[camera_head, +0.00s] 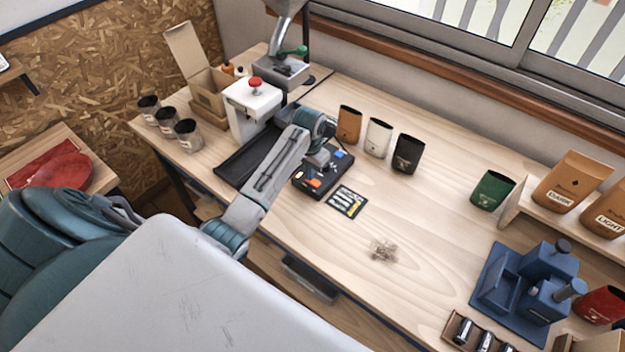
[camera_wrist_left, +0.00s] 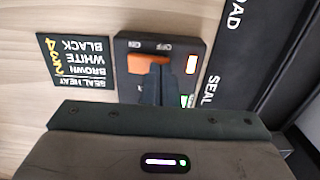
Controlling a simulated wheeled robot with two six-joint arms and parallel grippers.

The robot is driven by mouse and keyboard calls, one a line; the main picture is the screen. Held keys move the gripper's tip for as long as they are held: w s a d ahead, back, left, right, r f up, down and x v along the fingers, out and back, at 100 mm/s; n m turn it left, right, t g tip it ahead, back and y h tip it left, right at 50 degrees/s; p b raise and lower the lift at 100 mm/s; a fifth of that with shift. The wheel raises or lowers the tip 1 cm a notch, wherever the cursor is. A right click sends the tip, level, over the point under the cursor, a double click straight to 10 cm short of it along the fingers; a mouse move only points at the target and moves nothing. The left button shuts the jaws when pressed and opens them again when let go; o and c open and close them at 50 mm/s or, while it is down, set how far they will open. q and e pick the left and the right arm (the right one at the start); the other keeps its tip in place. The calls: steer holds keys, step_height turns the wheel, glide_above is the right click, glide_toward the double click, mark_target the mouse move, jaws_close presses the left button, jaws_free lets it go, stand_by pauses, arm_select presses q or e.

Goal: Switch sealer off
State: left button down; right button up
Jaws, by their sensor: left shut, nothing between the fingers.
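The sealer's black control box (camera_head: 338,180) stands on the bench. In the left wrist view the box (camera_wrist_left: 125,88) carries an orange rocker switch (camera_wrist_left: 139,63) between the printed words ON, at picture left, and OFF, at picture right. My left gripper (camera_wrist_left: 158,68) is shut and empty. Its fingertips overlap the right, OFF-side part of the orange switch; whether they touch it I cannot tell. In the head view the left gripper (camera_head: 319,160) is low over the box, partly hidden by its own wrist. My right gripper is not in view.
A black seal-heat card (camera_head: 347,202) lies beside the box, and a black pad (camera_head: 232,170) lies left of it. Orange (camera_head: 349,125), white (camera_head: 378,138) and black (camera_head: 407,153) pouches stand behind. A white machine with a red knob (camera_head: 256,83) stands left. The bench front-right has loose beans (camera_head: 383,250).

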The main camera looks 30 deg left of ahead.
arm_select(q)
steer(key=shift+f, duration=0.2)
steer(key=shift+r, duration=0.15)
step_height(320, 180, up, 2)
steer(key=shift+p, duration=0.65)
steer(key=shift+r, duration=2.4)
